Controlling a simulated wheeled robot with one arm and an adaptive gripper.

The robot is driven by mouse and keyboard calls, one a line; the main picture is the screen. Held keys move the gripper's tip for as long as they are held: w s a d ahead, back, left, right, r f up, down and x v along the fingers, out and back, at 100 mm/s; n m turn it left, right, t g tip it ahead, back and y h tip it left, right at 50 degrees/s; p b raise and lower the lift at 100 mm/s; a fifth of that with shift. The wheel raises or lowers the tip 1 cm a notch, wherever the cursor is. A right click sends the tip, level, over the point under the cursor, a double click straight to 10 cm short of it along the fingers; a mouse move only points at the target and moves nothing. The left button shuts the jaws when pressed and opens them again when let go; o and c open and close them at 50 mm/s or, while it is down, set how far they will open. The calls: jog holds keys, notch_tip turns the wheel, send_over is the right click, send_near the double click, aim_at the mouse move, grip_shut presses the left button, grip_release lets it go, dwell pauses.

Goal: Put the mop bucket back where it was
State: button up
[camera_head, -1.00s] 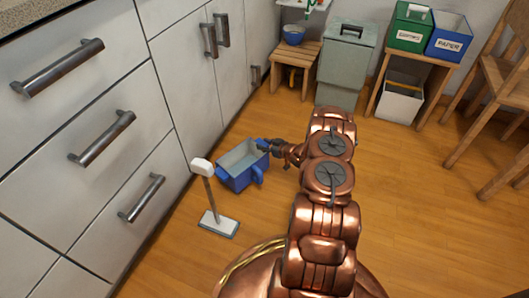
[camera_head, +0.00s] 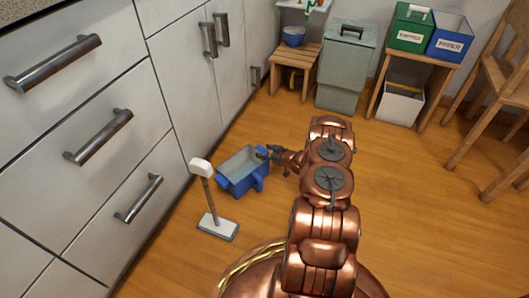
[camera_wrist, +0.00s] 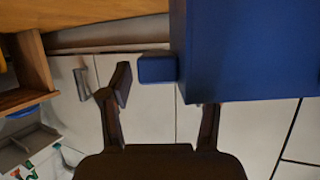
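The blue mop bucket (camera_head: 236,187) stands on the wooden floor in front of the white cabinets, open side up, with small blue lugs on its sides. My gripper (camera_head: 268,153) is at the bucket's far right corner in the head view. In the wrist view, the bucket's blue wall (camera_wrist: 245,50) fills the upper right. A blue lug (camera_wrist: 157,68) sticks out toward the space between the fingers. My gripper (camera_wrist: 165,95) is open there, its two dark fingers spread apart. I see no finger clamped on the lug; exact contact is unclear.
A mop-like stand with a white head (camera_head: 201,167) and flat base (camera_head: 217,227) is close to the bucket's near left. A wooden stool (camera_head: 297,57), grey bin (camera_head: 343,70) and shelf with recycling boxes (camera_head: 410,75) line the back.

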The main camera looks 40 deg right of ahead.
dwell(0.3)
jog(key=shift+s+r, duration=0.15)
jog(key=shift+r, duration=0.15)
jog(key=p+v, duration=0.4)
jog(key=v, duration=0.7)
jog(key=w+r+g+h, duration=0.3)
jog(key=w+r+g, duration=0.15)
jog(key=r, duration=0.65)
jog(key=s+a+r+m+g+h, duration=0.1)
jog(key=s+a+r+g, duration=0.1)
jog(key=a+r, duration=0.3)
jog(key=s+a+r+g+h, duration=0.1)
jog(key=a+r+g, duration=0.15)
jog(key=r, duration=0.55)
jog(key=s+a+r+g+y, duration=0.1)
jog(key=s+a+r+g, duration=0.1)
jog(key=s+a+r, duration=0.3)
jog(key=s+a+r+g, duration=0.3)
jog(key=s+a+r, duration=0.2)
jog(key=s+a, duration=0.9)
jog(key=s+a+r+g+y, duration=0.1)
jog(key=s+a+r, duration=0.4)
jog(key=s, duration=1.2)
jog(key=a+g, duration=0.1)
jog(key=a, duration=0.3)
jog(key=shift+a+r+m+y, duration=0.3)
jog(key=shift+a+r, duration=0.1)
